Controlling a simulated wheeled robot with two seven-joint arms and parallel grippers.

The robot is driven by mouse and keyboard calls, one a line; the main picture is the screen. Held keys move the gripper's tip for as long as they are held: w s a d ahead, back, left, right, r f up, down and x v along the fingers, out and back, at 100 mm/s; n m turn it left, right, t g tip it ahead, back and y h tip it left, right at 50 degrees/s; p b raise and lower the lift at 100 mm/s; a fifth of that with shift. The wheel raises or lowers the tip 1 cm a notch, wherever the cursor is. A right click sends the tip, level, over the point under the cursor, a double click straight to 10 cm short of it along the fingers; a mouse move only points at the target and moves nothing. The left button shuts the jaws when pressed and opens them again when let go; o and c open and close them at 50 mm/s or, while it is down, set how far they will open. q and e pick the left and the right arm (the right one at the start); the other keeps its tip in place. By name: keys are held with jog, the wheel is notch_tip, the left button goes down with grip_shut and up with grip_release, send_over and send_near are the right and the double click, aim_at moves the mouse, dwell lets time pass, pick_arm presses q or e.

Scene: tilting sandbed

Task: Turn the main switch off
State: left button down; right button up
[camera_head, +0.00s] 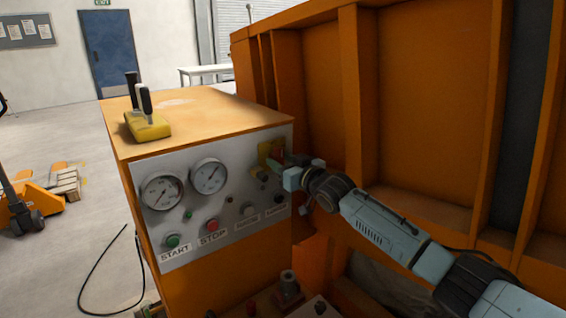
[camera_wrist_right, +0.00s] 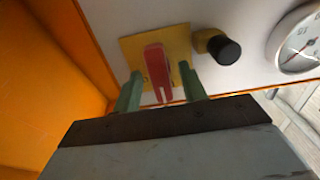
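The main switch is a red handle on a yellow plate (camera_head: 265,150), at the upper right of the grey control panel. In the right wrist view the red handle (camera_wrist_right: 157,68) stands out from its yellow plate (camera_wrist_right: 130,52). My right gripper (camera_head: 282,164) is at the switch, partly covering it in the head view. In the right wrist view its two green fingers (camera_wrist_right: 161,72) are open, one on each side of the red handle, with a visible gap on both sides. My left gripper is out of view.
The panel (camera_head: 230,220) also carries two gauges, a green START button (camera_head: 172,241), a red STOP button (camera_head: 212,225) and several knobs. A black knob (camera_wrist_right: 228,51) sits close beside the switch. A yellow lever box (camera_head: 147,127) stands on the cabinet. An orange wall (camera_head: 430,90) rises close on the right.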

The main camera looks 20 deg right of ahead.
jog(key=shift+s+d, duration=0.1)
jog(key=shift+s, duration=0.05)
jog(key=v, duration=1.3)
jog(key=shift+s, duration=0.1)
